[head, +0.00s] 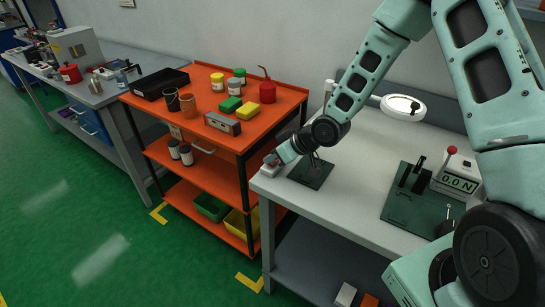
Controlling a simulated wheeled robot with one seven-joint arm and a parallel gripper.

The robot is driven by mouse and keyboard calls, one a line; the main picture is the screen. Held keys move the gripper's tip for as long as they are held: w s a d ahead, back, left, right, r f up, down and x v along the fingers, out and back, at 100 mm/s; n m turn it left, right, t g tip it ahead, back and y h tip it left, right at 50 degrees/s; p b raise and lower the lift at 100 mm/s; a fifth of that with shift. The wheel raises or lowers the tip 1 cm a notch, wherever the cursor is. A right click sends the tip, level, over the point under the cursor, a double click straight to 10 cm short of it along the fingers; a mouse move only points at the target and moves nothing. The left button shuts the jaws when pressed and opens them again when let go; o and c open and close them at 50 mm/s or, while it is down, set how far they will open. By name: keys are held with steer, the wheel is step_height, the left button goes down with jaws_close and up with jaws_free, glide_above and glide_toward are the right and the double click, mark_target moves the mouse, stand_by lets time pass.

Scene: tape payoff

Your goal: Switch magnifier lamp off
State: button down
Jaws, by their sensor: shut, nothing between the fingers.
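The magnifier lamp (403,107) is at the back of the light grey bench. Its round head has a bright white ring, which looks lit. Its arm runs left towards a post behind my arm. My gripper (276,162) is low at the bench's front left corner, pointing down and left, with its fingers shut and empty. A small pale box with a reddish part (269,170) is right at the fingertips and partly hidden by them. I cannot tell whether they touch, or how any switch on it is set.
A dark plate (318,176) lies just right of my gripper. A green test stand (408,205) with a display reading 0.0 N is further right. An orange cart (281,105) with cans, sponges and a red oil can stands left. Bare bench top (358,170) lies between plate and stand.

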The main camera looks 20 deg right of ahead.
steer(key=shift+f, duration=0.1)
steer(key=f+b, duration=0.1)
steer(key=b, duration=0.1)
steer(key=shift+a+b, duration=0.15)
steer(key=shift+b, duration=0.25)
steer(key=shift+s+r+p, duration=0.1)
steer(key=shift+r+p, duration=0.25)
steer(key=shift+p, duration=0.05)
steer(key=shift+w+d+r+p, duration=0.25)
steer(key=shift+w+d+p, duration=0.25)
steer(key=shift+d+p, duration=0.2)
